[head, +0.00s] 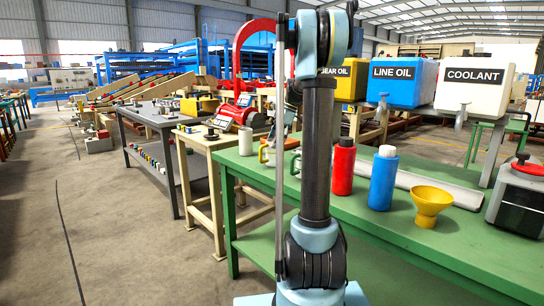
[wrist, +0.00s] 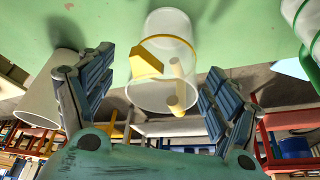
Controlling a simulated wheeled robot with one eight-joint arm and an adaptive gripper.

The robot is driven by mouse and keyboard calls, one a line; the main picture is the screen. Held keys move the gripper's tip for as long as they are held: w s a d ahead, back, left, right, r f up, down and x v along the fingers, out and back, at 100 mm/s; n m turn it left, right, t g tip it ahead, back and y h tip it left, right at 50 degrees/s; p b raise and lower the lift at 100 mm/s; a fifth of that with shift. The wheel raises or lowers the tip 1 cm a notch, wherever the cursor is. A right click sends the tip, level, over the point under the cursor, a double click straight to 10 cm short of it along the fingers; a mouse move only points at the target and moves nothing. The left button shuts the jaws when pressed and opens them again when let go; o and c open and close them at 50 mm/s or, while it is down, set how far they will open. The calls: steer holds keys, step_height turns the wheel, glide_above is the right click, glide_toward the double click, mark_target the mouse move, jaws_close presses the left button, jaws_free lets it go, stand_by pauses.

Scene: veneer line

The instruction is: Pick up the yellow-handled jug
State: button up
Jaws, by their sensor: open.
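The yellow-handled jug (wrist: 170,30) is a pale translucent vessel with a yellow band, a yellow wedge-shaped part and a yellow bar-like handle. In the wrist view it lies between the spread fingers of my gripper (wrist: 160,72), which is open. Green bench surface shows around it, and no finger visibly touches it. In the head view, the jug (head: 270,155) stands near the left end of the green bench (head: 245,168). My arm hides my gripper there.
A plain pale cup (wrist: 40,95) stands left of the jug, and a green-banded vessel (wrist: 304,22) stands right in the wrist view. Along the bench are a red bottle (head: 343,170), a blue bottle (head: 382,182) and a yellow funnel (head: 430,203).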

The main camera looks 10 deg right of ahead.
glide_above(266, 165)
steer(key=w+d, duration=0.1)
steer(key=d, duration=0.1)
steer(key=shift+d+f, duration=0.1)
steer(key=shift+f, duration=2.5)
steer(key=shift+c, duration=0.2)
steer(key=c, duration=1.2)
